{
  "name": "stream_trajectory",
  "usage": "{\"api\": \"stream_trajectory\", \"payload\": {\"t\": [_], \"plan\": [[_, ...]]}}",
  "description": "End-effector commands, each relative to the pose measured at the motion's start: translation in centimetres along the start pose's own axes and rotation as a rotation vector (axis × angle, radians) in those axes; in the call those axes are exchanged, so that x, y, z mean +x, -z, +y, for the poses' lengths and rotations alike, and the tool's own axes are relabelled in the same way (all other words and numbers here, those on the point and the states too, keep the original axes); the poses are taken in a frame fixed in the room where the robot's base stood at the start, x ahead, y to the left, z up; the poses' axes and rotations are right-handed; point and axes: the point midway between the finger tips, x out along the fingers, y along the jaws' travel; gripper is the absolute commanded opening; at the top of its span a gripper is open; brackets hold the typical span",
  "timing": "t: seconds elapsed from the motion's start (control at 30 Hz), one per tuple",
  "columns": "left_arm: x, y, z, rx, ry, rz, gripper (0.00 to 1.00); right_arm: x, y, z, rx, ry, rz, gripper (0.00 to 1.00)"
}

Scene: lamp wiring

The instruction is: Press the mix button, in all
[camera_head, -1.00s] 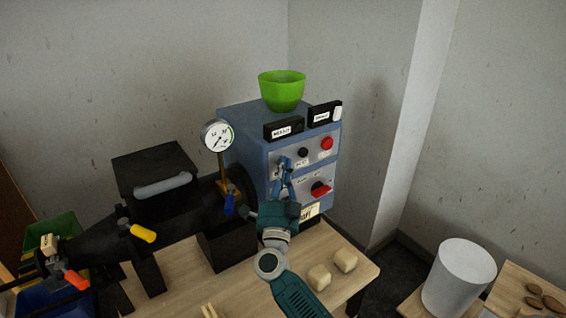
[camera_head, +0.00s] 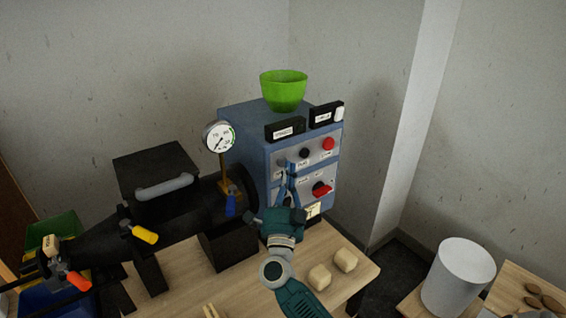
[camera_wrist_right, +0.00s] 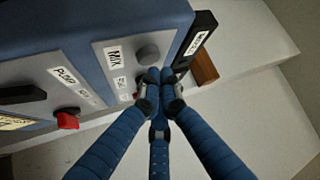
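The blue control box (camera_head: 250,142) has a grey front panel with several buttons. A round grey button (camera_wrist_right: 148,54) sits beside the MIX label (camera_wrist_right: 113,55) in the right wrist view. In the head view a grey button (camera_head: 282,162) shows at the panel's left, just beside my fingertips. My right gripper (camera_head: 290,167) is raised in front of the panel. In the wrist view its blue fingers (camera_wrist_right: 159,78) are together with nothing between them, just below the grey button. I cannot tell whether they touch the panel. My left gripper is not in view.
A black button (camera_head: 304,153), a red button (camera_head: 328,143) and a red knob (camera_head: 321,189) are on the same box. A green bowl (camera_head: 284,91) stands on top. A pressure gauge (camera_head: 219,137) and black machine parts stand left. Two pale blocks (camera_head: 319,277) lie on the table.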

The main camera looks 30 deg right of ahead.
Motion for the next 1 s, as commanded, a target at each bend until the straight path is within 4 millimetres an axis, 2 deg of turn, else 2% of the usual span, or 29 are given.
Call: {"api": "stream_trajectory", "payload": {"t": [0.1,0.43,1.0], "plan": [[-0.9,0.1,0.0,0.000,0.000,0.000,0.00,-0.8,1.0,-0.1,-0.004,-0.001,-0.001,0.00],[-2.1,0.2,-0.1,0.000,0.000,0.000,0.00,-2.9,3.1,-0.1,-0.002,-0.001,0.000,0.00],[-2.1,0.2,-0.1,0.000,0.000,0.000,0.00,-3.1,3.2,0.0,-0.001,0.000,0.001,0.00]]}}
